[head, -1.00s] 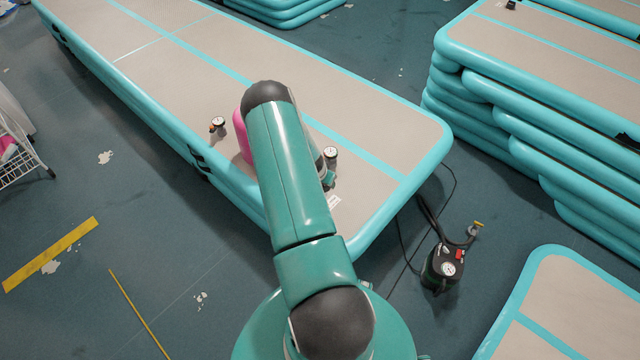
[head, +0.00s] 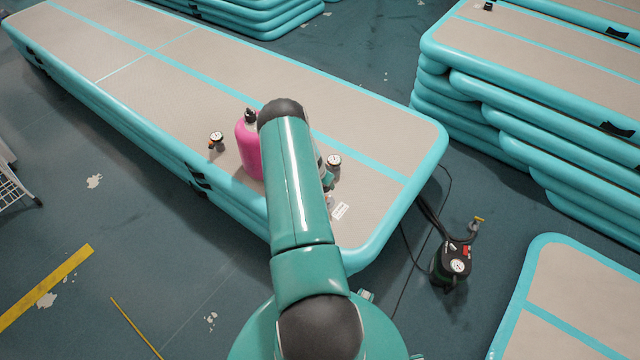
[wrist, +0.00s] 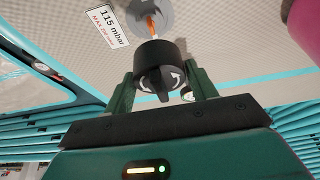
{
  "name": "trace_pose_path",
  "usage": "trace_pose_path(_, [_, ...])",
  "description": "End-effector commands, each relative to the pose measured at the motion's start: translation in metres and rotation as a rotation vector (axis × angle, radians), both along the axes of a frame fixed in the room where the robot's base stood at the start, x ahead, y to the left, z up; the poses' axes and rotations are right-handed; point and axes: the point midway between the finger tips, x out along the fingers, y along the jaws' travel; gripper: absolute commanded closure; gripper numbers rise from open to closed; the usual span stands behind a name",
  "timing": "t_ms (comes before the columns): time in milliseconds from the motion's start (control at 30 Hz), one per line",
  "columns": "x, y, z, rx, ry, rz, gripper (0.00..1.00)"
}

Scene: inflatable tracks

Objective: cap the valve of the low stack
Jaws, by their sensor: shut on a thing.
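My gripper (wrist: 162,82) is shut on a black round cap (wrist: 158,68) with white curved arrows, seen in the wrist view. An orange valve stem (wrist: 151,24) on a pale rod rises from a grey round valve seat (wrist: 152,8) in the beige track top. The cap is close to the stem; I cannot tell whether they touch. The low stack (head: 385,165), a long beige track with teal sides, lies under my arm in the head view. There my arm hides most of the gripper and the valve.
A pink bottle (head: 248,150) and a small gauge (head: 216,138) stand left of my arm on the track. Another gauge (head: 333,160) and a white label (head: 341,211) are on its right. A pump (head: 455,265) sits on the floor; a taller stack (head: 500,110) stands at right.

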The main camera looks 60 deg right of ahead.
Motion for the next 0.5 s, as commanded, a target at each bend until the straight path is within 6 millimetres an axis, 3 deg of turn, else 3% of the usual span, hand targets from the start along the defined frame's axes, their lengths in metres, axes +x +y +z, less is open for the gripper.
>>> trace_pose_path(500, [-0.0094, -0.0047, -0.001, -0.001, 0.003, -0.007, 0.65])
